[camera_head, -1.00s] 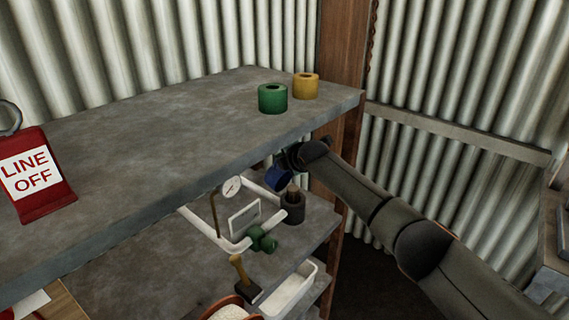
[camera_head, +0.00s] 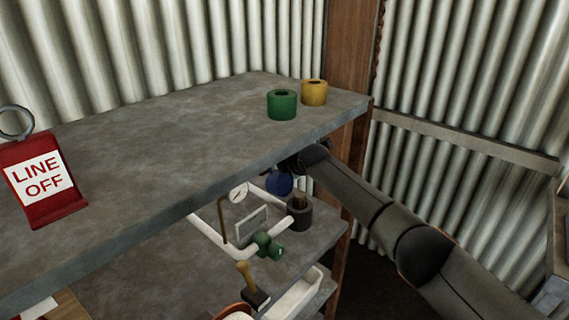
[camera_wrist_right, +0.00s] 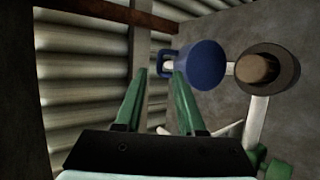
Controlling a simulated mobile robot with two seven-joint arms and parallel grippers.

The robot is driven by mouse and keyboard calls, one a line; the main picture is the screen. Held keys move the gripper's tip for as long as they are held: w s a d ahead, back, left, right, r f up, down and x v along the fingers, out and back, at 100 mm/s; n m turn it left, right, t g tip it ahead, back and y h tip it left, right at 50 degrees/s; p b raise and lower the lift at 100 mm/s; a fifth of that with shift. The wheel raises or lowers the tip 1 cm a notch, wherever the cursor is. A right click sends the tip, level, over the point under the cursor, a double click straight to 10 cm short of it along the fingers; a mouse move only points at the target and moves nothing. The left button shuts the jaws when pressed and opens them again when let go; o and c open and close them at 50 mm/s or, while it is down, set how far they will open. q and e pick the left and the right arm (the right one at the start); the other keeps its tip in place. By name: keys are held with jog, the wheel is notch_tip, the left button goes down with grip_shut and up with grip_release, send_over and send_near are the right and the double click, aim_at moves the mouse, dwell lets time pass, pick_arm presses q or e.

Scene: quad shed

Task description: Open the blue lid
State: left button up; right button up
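The blue lid (camera_head: 280,184) is on the white pipework on the middle shelf, beside a dark cup (camera_head: 300,214) whose open top shows a brown inside. In the right wrist view the blue lid (camera_wrist_right: 207,66) shows as a blue cylinder with a small blue loop on its left side. A pale link runs between it and the dark cup (camera_wrist_right: 267,70). My right gripper (camera_wrist_right: 160,73) is open, with its green fingers apart and empty. The lid is just beyond the right finger; contact cannot be told. In the head view the upper shelf edge partly hides this gripper.
The upper shelf (camera_head: 170,140) overhangs the pipework. It holds a green ring (camera_head: 282,105), a yellow ring (camera_head: 314,93) and a red LINE OFF sign (camera_head: 42,183). A gauge (camera_head: 238,193), green valve (camera_head: 267,245), hammer (camera_head: 250,283) and white tray (camera_head: 293,297) are below. A wooden post stands behind.

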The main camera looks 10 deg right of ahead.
jog(key=p+v, duration=0.1)
jog(key=v, duration=0.6)
jog(key=shift+s+d, duration=0.15)
jog(key=shift+d, duration=0.2)
dwell(0.4)
jog(key=shift+f, duration=0.1)
jog(key=shift+c, duration=0.2)
